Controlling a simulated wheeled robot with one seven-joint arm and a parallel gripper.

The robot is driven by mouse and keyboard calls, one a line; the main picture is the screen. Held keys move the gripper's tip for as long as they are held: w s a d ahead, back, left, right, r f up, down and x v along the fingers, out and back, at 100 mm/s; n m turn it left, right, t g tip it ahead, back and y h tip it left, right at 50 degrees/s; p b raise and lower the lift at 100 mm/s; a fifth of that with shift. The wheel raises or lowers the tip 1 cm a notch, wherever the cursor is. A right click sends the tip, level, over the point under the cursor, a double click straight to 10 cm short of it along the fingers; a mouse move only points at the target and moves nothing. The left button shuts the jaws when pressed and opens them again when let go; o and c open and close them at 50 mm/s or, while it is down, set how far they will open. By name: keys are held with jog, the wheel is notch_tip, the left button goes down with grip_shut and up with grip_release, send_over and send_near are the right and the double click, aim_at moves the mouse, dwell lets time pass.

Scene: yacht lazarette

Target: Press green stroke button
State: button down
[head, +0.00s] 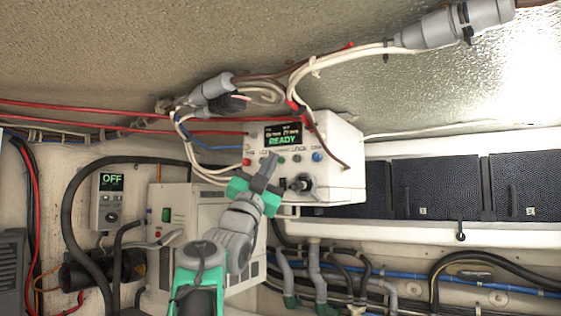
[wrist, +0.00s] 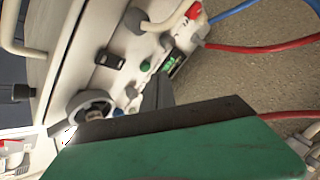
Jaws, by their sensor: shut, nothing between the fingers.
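The green button (wrist: 146,66) is a small round cap on the front of a white control box (head: 345,160). In the head view the green button (head: 282,160) shows just right of my fingertips. My gripper (head: 269,164) is shut and empty in front of the box's button row. In the wrist view its dark finger and green body fill the lower middle, with the fingertip below the green button. I cannot tell whether they touch. The box's display (head: 283,135) reads READY in green.
A red button (head: 247,162) and a blue button (head: 317,157) flank the row. A black knob (head: 300,184) sticks out below it. Red and white cables hang around the box. A unit reading OFF (head: 111,182) is at left; dark panels (head: 435,187) are at right.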

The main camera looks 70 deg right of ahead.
jog(key=shift+d, duration=0.1)
dwell(0.6)
jog(key=shift+s+d, duration=0.1)
jog(key=shift+d, duration=0.2)
jog(key=shift+d, duration=0.4)
dwell(0.4)
jog(key=shift+a, duration=0.1)
jog(key=shift+a+b, duration=0.55)
jog(key=shift+a, duration=0.1)
jog(key=shift+a, duration=0.1)
